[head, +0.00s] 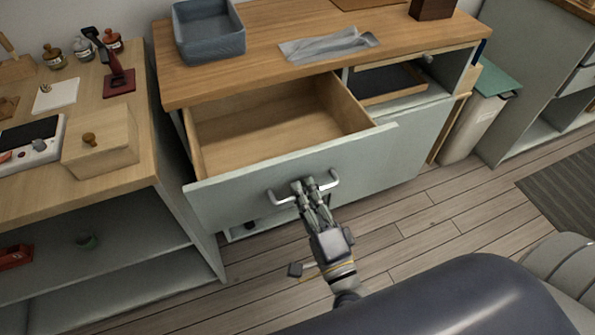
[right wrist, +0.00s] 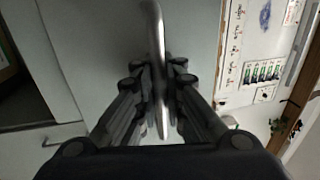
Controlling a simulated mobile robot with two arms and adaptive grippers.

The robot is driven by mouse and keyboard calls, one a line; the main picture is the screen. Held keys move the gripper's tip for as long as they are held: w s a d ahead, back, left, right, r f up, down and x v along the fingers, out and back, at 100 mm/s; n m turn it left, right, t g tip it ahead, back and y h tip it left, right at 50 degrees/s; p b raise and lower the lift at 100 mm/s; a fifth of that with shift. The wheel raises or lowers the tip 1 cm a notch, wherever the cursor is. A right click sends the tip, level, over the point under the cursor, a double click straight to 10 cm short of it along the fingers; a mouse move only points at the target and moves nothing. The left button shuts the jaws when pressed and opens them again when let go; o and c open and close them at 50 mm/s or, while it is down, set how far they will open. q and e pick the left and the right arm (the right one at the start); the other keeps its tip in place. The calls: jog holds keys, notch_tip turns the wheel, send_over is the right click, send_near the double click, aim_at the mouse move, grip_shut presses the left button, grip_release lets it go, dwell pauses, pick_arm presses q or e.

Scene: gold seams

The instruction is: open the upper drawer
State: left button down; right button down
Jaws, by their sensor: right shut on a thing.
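The upper drawer (head: 290,172) of the pale green cabinet is pulled out, and its empty wooden inside (head: 270,122) shows in the head view. Its metal bar handle (head: 276,199) is on the front panel. My right gripper (head: 302,186) is shut on the middle of this handle. In the right wrist view the handle (right wrist: 157,60) runs between the two fingers of the gripper (right wrist: 157,90). My left gripper is not in view.
A side bench with a wooden box (head: 100,148) stands at the left. A bin (head: 472,125) stands right of the cabinet. Bare floor (head: 440,215) lies in front.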

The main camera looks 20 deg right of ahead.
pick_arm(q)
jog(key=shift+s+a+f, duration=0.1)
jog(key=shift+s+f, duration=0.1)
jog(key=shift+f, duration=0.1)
pick_arm(e)
jog(key=shift+s+f, duration=0.1)
jog(key=shift+s, duration=1.95)
jog(key=c, duration=2)
grip_release()
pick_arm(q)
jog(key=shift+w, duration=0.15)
pick_arm(e)
jog(key=shift+o, duration=0.2)
jog(key=s+f, duration=0.2)
jog(key=s, duration=0.9)
jog(key=shift+s+d, duration=0.25)
jog(key=shift+s, duration=0.15)
jog(key=shift+f, duration=0.15)
